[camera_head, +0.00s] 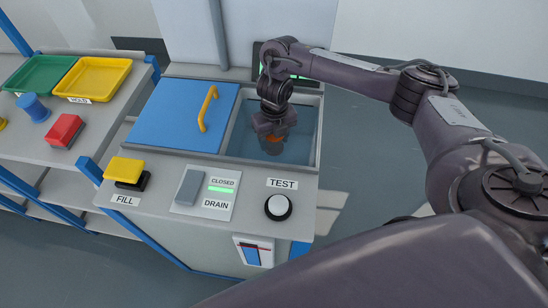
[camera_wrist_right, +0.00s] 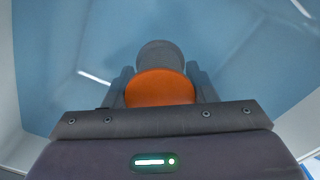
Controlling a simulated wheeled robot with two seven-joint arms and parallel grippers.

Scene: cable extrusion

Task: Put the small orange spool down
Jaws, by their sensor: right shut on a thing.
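The small orange spool (camera_head: 273,140) is in my right gripper (camera_head: 273,133), which points down into the open tank (camera_head: 308,132). In the right wrist view, its round orange face (camera_wrist_right: 160,88) sits between the two dark fingers (camera_wrist_right: 161,92) of my right gripper, and the gripper is shut on it. A round dark grey shape (camera_wrist_right: 160,55) shows just beyond the orange face. The blue tank interior lies around and below it; I cannot tell whether the spool touches the bottom. My left gripper is not in view.
A blue lid (camera_head: 180,115) with a yellow handle (camera_head: 207,108) covers the tank's left part. The front panel has a yellow FILL button (camera_head: 125,169), a grey DRAIN switch (camera_head: 190,187) reading CLOSED and a TEST button (camera_head: 278,207). Left shelves hold yellow (camera_head: 93,78) and green (camera_head: 40,74) trays and red (camera_head: 65,130) and blue (camera_head: 33,107) spools.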

